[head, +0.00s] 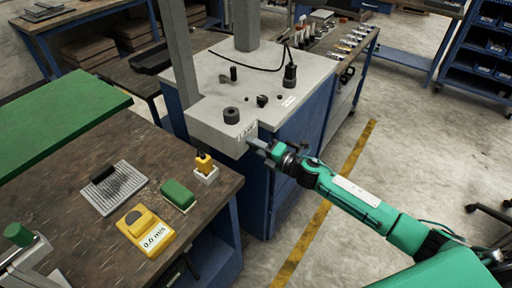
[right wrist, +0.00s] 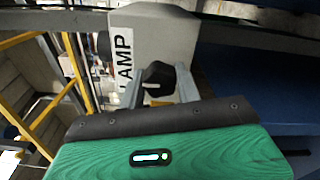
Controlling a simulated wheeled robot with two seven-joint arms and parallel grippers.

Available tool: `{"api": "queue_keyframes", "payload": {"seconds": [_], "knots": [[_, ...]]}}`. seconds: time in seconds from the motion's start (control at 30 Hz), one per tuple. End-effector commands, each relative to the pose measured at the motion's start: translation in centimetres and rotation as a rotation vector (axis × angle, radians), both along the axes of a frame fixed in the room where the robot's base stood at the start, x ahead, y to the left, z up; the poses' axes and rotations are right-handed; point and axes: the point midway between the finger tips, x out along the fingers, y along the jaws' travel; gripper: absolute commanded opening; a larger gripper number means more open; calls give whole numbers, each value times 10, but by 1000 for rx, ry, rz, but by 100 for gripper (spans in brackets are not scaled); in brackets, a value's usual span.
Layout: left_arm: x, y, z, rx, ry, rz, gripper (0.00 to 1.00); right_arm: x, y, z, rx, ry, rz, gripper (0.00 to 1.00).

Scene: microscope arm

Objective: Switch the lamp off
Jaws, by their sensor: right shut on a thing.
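The grey box-shaped machine housing (head: 215,122) stands on a blue cabinet and carries a label reading LAMP (head: 246,131) on its front end. In the right wrist view the label (right wrist: 124,62) is close and sideways, with a black lamp knob (right wrist: 158,75) beside it. My right gripper (head: 257,144) is at this front end. Its two fingers (right wrist: 159,86) stand on either side of the knob and are shut on it. In the head view the gripper hides the knob. Whether the lamp is lit cannot be seen. My left gripper is not in view.
On the dark workbench (head: 90,150) at left are a ribbed grey plate (head: 118,190), a yellow device (head: 146,231), a green block (head: 177,195) and a yellow piece in a white holder (head: 205,166). The blue cabinet (head: 258,195) stands below the housing. Open floor lies right.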

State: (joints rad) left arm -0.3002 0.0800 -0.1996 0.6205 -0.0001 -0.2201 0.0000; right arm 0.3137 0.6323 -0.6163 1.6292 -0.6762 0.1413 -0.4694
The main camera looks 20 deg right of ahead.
Motion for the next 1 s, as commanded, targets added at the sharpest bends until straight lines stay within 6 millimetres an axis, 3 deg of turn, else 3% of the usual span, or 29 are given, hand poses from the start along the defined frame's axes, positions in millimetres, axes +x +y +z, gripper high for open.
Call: {"api": "queue_keyframes", "payload": {"seconds": [0.47, 0.5, 0.6, 1.0], "knots": [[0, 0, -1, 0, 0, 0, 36, -1, 1, -2, -13, -7, 1, 11], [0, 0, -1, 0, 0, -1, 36, -1, 1, -2, -13, -7, 1, 37], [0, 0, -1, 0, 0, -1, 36, -1, 0, -2, -13, -7, 1, 55], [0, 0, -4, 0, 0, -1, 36, -6, -5, -3, -11, -6, -1, 55]]}}
